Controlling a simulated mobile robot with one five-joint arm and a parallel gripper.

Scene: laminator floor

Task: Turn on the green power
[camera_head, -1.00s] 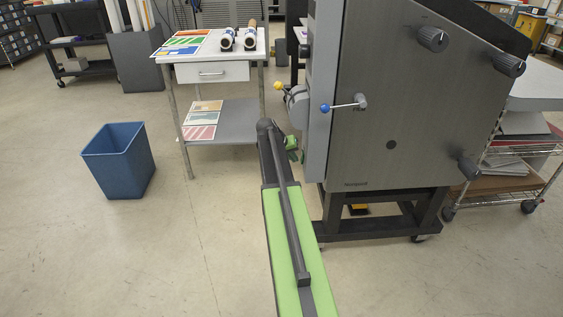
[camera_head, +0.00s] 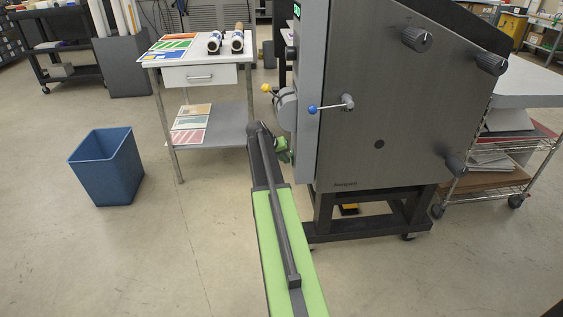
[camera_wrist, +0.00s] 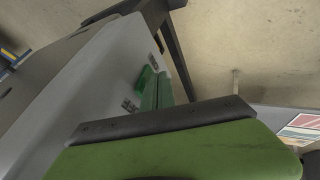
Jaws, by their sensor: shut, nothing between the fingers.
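The laminator (camera_head: 390,110) is a large grey machine on a black wheeled stand, with a lighter front panel on its left edge. A green power switch (camera_wrist: 145,80) shows on the pale panel in the wrist view, partly covered by my fingers. My gripper (camera_wrist: 162,92) is shut and empty, with its green fingers right at the switch; I cannot tell whether they touch it. In the head view my gripper (camera_head: 284,152) is low beside the panel, partly hidden behind my arm. A small display (camera_head: 297,11) at the panel's top glows green.
A yellow-knobbed lever (camera_head: 266,88) and a blue-knobbed lever (camera_head: 313,110) stick out above my gripper. A white table (camera_head: 160,62) with samples and rolls stands behind left. A blue bin (camera_head: 105,170) stands left. A wire cart (camera_head: 500,185) stands right. The floor in front is clear.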

